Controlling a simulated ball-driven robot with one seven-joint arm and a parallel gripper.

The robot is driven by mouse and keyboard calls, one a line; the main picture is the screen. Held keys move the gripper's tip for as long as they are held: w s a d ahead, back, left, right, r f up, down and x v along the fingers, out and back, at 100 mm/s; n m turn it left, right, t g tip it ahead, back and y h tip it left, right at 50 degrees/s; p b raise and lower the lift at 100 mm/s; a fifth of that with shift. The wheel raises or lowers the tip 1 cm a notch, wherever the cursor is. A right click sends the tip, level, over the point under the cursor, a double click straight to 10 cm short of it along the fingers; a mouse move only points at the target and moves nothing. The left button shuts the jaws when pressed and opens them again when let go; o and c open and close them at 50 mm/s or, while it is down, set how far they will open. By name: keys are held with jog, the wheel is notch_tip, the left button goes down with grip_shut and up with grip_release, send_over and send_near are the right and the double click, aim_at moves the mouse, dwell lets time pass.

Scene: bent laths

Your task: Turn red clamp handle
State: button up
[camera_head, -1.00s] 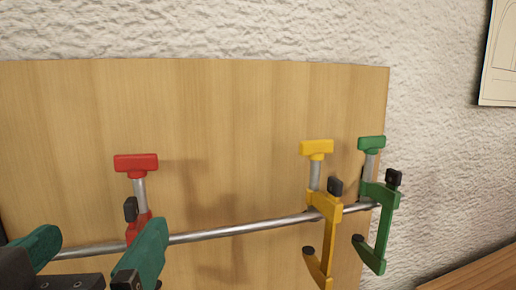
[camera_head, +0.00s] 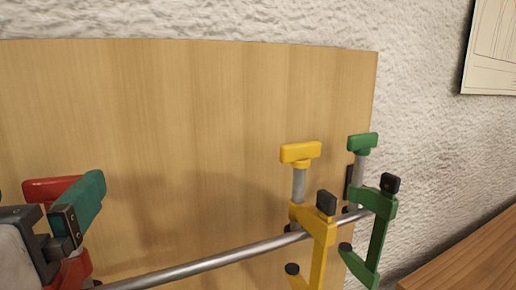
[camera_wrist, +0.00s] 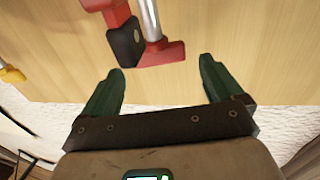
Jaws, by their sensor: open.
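The red clamp has a T-shaped red handle (camera_head: 48,188) at the far left of the head view, partly behind my gripper. In the wrist view the red handle (camera_wrist: 160,53) sits on a silver screw (camera_wrist: 150,18), with a black knob (camera_wrist: 127,42) beside it. My gripper (camera_wrist: 161,70) is open, its two green fingers spread wide. The handle lies just ahead of the gap between the fingertips; I see no contact in the wrist view. In the head view one green finger (camera_head: 80,210) overlaps the handle's right side. The clamp's lower red part (camera_head: 74,270) is mostly hidden.
A metal rail (camera_head: 220,260) runs across the front of the wooden board (camera_head: 200,120). A yellow clamp (camera_head: 312,220) and a green clamp (camera_head: 375,225) sit on its right part. Rough white wall (camera_head: 420,120) lies behind. The board between red and yellow clamps is clear above the rail.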

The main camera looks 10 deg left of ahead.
aim_at(53, 182)
jog(key=shift+p+x, duration=0.35)
jog(key=shift+x, duration=1.65)
jog(key=c, duration=1)
jog(key=shift+y, duration=0.3)
jog(key=shift+w+d+n+g+y+p, duration=0.1)
jog(key=shift+n+g+y+p, duration=0.35)
jog(key=shift+n+y, duration=0.2)
jog(key=shift+n+g+y, duration=0.25)
jog(key=shift+y, duration=0.2)
jog(key=shift+f, duration=0.1)
jog(key=o, duration=1)
